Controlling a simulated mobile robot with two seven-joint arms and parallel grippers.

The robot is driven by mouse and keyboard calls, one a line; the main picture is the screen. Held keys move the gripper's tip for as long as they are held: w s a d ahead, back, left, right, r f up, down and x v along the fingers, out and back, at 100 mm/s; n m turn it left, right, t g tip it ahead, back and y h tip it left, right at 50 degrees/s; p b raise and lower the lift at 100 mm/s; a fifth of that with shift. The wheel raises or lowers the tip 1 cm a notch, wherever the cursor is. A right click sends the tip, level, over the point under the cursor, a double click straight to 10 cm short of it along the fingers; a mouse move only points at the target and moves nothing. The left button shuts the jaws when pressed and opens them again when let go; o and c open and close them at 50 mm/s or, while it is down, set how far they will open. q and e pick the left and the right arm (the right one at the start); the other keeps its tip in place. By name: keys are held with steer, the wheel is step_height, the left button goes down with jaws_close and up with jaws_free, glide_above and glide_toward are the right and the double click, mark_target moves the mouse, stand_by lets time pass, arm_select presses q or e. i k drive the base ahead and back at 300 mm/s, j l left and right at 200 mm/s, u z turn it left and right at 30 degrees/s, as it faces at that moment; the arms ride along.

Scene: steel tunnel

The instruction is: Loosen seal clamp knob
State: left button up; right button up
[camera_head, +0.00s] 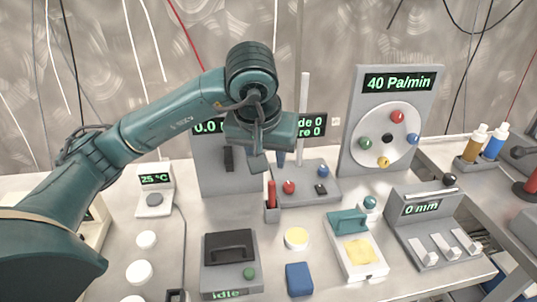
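A grey upright panel (351,150) stands at the back right with a green readout of 40 Pa/min. On it is a round pale disc (385,153) with red, green, yellow and blue balls near its rim and a black hub (388,138). No label marks any part as the seal clamp knob, so I cannot tell which it is. My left gripper (268,161) points down above the bench, left of the disc and apart from it. It partly hides the panels behind. I cannot tell its finger gap. My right gripper is out of view.
A red-handled tool in a holder (271,208) and a base with a pole (318,194) stand below my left gripper. A 0 mm unit (416,206), a teal-and-white box (341,246) and a grey box reading Idle (218,272) stand nearer. Bottles (495,142) stand right.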

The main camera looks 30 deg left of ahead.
mark_target(370, 202)
steer(key=k+l, duration=0.65)
steer(key=k, duration=0.25)
